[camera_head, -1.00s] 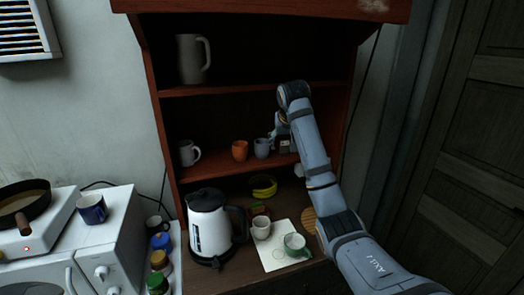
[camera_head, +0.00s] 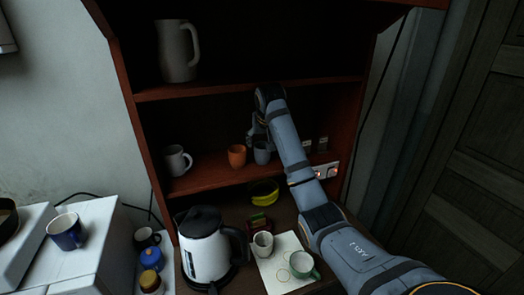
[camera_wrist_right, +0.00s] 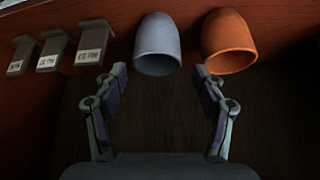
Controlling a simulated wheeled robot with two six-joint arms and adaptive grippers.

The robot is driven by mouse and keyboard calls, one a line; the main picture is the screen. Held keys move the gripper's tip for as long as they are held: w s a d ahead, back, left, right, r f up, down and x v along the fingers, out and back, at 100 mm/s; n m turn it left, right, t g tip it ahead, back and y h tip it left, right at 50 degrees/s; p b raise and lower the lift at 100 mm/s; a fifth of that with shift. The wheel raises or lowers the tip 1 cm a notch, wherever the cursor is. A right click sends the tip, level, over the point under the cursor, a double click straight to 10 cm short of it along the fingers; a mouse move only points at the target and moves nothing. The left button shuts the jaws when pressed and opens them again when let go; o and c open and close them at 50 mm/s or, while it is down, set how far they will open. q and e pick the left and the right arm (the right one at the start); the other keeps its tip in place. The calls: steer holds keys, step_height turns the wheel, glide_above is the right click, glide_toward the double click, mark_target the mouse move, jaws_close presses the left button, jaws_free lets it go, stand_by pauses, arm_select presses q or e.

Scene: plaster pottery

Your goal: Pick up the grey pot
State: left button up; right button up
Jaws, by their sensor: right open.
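The grey pot (camera_head: 262,153) is a small blue-grey cup on the middle shelf of the red-brown cabinet, just right of the orange cup (camera_head: 237,156). In the right wrist view, the grey pot (camera_wrist_right: 157,48) shows between and just beyond my fingertips, with the orange cup (camera_wrist_right: 228,42) to its right. My right gripper (camera_wrist_right: 159,74) is open and empty, its two fingers spread and pointing at the grey pot. In the head view my right gripper (camera_head: 256,130) is at the grey pot, partly hidden by my own arm. My left gripper is not in view.
Small labelled grey containers (camera_wrist_right: 55,48) stand beside the grey pot. A white mug (camera_head: 176,160) is on the same shelf at left; a tall pitcher (camera_head: 177,50) is above.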

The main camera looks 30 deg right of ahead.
mark_target(262, 145)
steer(key=p+x, duration=0.1)
steer(key=x, duration=0.2)
steer(key=shift+w+d, duration=0.15)
steer(key=shift+d, duration=0.1)
steer(key=shift+w+d+f+p, duration=0.2)
steer(key=shift+w+f+p, duration=0.25)
steer(key=shift+f+p, duration=0.1)
steer(key=p+x, duration=0.2)
steer(key=x, duration=0.1)
steer(key=shift+w+f, duration=0.1)
steer(key=shift+f, duration=0.15)
steer(key=shift+w+d+f, duration=0.2)
steer(key=shift+d+f, duration=0.05)
steer(key=shift+f, duration=0.15)
steer(key=shift+a, duration=0.15)
steer(key=c, duration=0.7)
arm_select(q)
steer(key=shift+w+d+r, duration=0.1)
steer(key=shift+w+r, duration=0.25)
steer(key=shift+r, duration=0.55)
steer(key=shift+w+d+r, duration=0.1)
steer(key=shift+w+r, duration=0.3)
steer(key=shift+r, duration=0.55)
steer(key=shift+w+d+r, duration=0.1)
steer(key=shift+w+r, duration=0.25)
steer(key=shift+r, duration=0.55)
arm_select(e)
steer(key=c, duration=0.4)
